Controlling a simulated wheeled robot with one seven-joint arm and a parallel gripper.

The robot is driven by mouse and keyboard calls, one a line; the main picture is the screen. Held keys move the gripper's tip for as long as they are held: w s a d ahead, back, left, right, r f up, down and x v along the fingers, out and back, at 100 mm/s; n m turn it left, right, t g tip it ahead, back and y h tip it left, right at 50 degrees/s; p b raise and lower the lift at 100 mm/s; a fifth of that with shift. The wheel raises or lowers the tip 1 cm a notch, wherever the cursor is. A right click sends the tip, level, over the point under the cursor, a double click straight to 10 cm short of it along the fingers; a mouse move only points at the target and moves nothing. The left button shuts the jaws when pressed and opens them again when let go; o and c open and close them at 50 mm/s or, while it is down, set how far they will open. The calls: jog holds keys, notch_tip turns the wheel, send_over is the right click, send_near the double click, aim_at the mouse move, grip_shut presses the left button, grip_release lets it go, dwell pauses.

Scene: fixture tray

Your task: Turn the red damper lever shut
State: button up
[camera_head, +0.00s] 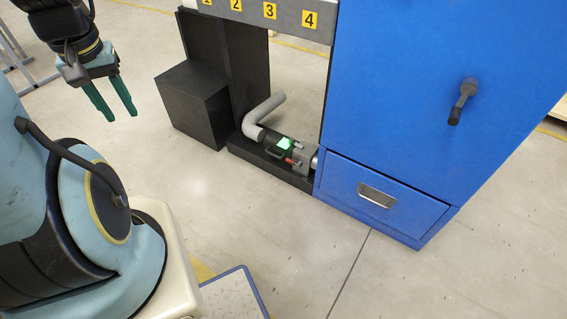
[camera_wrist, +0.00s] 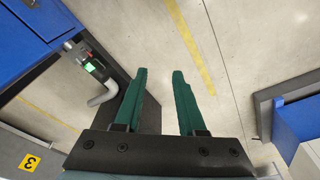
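A small red lever (camera_head: 289,160) shows on a dark and grey pipe fitting (camera_head: 300,156), low down between a black base and the blue cabinet. It is small, and I cannot tell its exact angle. A bright green patch (camera_head: 284,142) is beside it. In the wrist view the green patch (camera_wrist: 89,67) and a bit of red show at the upper left. My gripper (camera_head: 123,116) is open and empty, well to the left of the lever and apart from it. Its two green fingers (camera_wrist: 159,72) point over bare floor in the wrist view.
A black box (camera_head: 192,106) stands between my gripper and the pipe. The front floor is mostly clear.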

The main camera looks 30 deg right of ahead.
jog(key=w+d+f+m+t+b, duration=0.1)
jog(key=w+d+f+m+b, duration=0.2)
jog(key=w+f+b, duration=0.4)
jog(key=w+d+f+m+t+b, duration=0.1)
jog(key=w+d+f+m+b, duration=0.25)
jog(key=w+f+b, duration=0.35)
jog(key=m+t+h+b, duration=0.2)
jog(key=m+h+b, duration=0.8)
jog(key=m+b, duration=1.85)
send_near(290, 162)
jog(key=w+d+f+n+b, duration=0.1)
jog(key=n+b, duration=0.1)
jog(key=b, duration=0.1)
jog(key=w+d+f+n+b, duration=0.1)
jog(key=d+n+b, duration=0.1)
jog(key=b, duration=0.2)
jog(key=w+d+f+n+b, duration=0.1)
jog(key=d+n+b, duration=0.1)
jog(key=b, duration=0.2)
jog(key=shift+f, duration=0.35)
jog(key=shift+w+d+f, duration=0.2)
jog(key=shift+w+d, duration=0.2)
jog(key=shift+d, duration=0.1)
grip_shut()
